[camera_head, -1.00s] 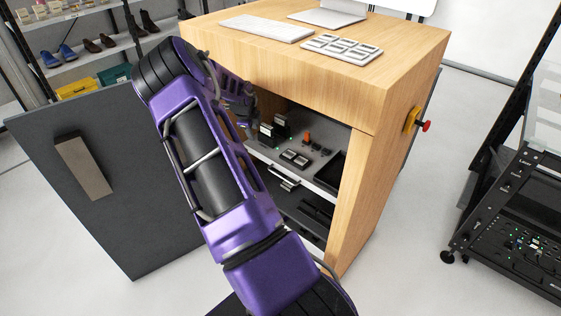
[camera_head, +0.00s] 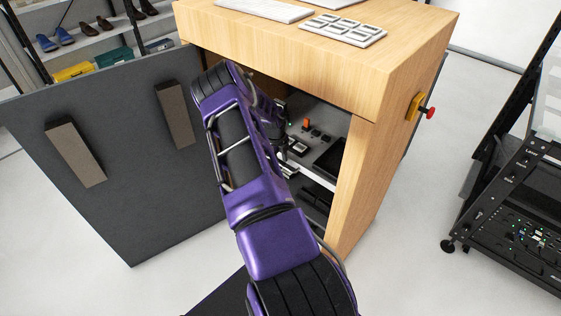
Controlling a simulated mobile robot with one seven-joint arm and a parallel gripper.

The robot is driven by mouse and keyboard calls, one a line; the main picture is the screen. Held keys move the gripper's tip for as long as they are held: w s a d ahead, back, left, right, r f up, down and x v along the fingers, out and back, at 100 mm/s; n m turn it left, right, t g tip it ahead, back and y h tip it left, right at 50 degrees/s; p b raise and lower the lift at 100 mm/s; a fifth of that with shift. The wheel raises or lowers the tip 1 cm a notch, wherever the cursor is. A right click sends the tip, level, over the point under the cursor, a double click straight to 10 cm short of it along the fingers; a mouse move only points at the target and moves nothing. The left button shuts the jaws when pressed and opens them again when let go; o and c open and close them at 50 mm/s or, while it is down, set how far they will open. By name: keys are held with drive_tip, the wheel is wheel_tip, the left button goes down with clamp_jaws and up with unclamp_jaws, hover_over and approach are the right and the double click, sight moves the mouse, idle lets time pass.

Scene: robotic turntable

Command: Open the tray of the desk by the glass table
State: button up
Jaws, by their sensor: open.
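The wooden desk (camera_head: 372,65) stands in the upper middle with its front compartment uncovered. Inside is a grey tray (camera_head: 318,178) carrying small devices. A pale handle (camera_head: 289,171) on its front edge is partly behind my arm. The tray appears to sit within the desk. My gripper (camera_head: 277,118) is at the compartment opening, above and near the tray's left part. It is open; its fingertips are mostly hidden by my purple arm, and I cannot tell whether they touch anything. The glass table (camera_head: 549,128) is at the right edge.
A dark grey door panel (camera_head: 130,200) with two bar handles stands swung out at the left. A yellow and red switch (camera_head: 420,107) sticks out of the desk's right side. A black equipment rack (camera_head: 520,205) stands at right. The white floor between desk and rack is clear.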

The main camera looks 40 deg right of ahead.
clamp_jaws()
idle(1.5)
